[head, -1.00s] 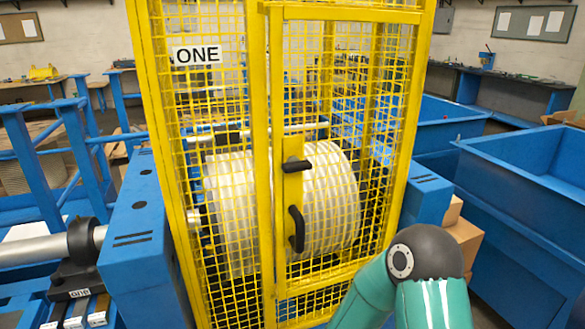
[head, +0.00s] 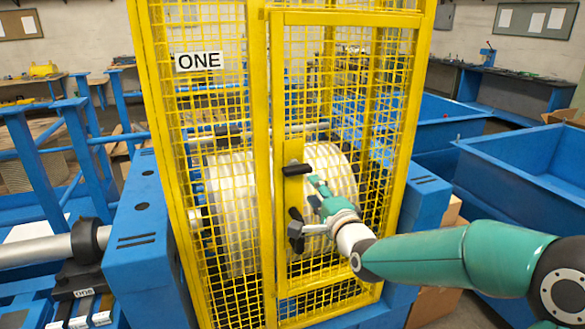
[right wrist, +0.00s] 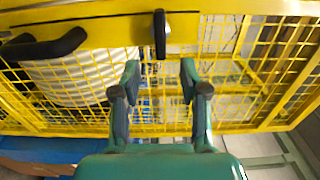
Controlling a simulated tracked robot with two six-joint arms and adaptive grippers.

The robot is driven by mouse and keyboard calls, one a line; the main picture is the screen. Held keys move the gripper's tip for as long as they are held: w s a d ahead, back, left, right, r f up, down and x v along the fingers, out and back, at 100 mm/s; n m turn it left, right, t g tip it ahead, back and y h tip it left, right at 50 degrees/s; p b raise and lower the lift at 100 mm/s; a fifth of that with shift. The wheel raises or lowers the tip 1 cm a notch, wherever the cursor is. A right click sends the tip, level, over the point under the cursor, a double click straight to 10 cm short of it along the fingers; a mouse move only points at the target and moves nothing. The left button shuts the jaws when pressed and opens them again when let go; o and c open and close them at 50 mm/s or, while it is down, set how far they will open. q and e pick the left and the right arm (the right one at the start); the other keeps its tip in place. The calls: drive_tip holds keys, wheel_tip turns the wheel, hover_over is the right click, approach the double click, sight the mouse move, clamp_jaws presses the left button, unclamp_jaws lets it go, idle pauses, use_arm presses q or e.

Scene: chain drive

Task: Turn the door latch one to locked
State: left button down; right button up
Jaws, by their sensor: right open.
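The yellow mesh cage (head: 262,190) bears a white sign reading ONE (head: 198,61). On its door's yellow plate (head: 292,190), the door latch (head: 297,169) is a black lever lying about horizontal, pointing right. Below it is a black pull handle (head: 295,214), partly hidden by my right gripper (head: 307,207). In the right wrist view, that gripper (right wrist: 160,76) is open and empty. The latch (right wrist: 160,34) lies just beyond its fingertips, lined up with the gap between them and apparently not touched. The pull handle (right wrist: 45,46) is at upper left. My left gripper is not in view.
A large pale drum (head: 228,190) stands behind the mesh. Blue machine housings flank the cage, with one housing (head: 145,240) at left. Blue bins (head: 520,210) stand at right. The space before the door is open apart from my right arm.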

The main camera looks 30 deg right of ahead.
sight(300, 172)
drive_tip(key=p+x, duration=0.3)
drive_tip(key=x, duration=0.7)
drive_tip(key=shift+r+p, duration=0.1)
drive_tip(key=shift+p, duration=0.25)
drive_tip(key=shift+x, duration=0.85)
drive_tip(key=shift+a, duration=0.1)
